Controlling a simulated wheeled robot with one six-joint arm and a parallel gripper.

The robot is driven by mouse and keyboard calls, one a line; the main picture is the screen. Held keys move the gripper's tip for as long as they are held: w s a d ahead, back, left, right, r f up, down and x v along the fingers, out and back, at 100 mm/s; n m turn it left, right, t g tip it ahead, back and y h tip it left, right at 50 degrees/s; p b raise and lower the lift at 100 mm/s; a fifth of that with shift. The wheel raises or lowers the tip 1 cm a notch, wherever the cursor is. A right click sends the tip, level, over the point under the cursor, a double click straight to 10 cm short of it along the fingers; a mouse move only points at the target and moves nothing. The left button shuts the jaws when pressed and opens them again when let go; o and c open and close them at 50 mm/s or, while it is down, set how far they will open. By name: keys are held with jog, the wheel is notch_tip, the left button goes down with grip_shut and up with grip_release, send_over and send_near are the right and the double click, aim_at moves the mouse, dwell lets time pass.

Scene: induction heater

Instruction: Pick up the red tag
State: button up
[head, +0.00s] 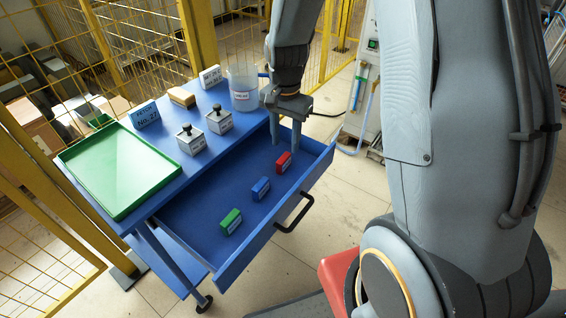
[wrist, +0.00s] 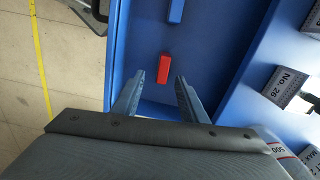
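The red tag (head: 283,161) stands in the open blue drawer (head: 215,197), near its right end in the head view. In the wrist view the red tag (wrist: 164,68) shows just beyond my fingertips, about midway between them. My gripper (head: 286,146) points down into the drawer beside the tag. It also shows in the wrist view (wrist: 160,78), with its two fingers apart and nothing between them. I cannot tell how high the fingertips are above the drawer floor.
A blue tag (head: 260,188) and a green tag (head: 230,221) stand in the same drawer. The drawer's front wall has a black handle (head: 295,214). A green tray (head: 118,168), two weights (head: 190,139) and a clear beaker (head: 243,88) stand on the cart top beside the drawer.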

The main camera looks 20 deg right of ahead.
aim_at(284, 158)
jog(key=shift+w+f, duration=0.25)
jog(key=shift+f, duration=0.55)
jog(key=shift+a+f+p, duration=0.1)
jog(key=shift+f+p, duration=0.45)
jog(key=shift+f, duration=2.75)
jog(key=shift+c, duration=0.3)
grip_shut()
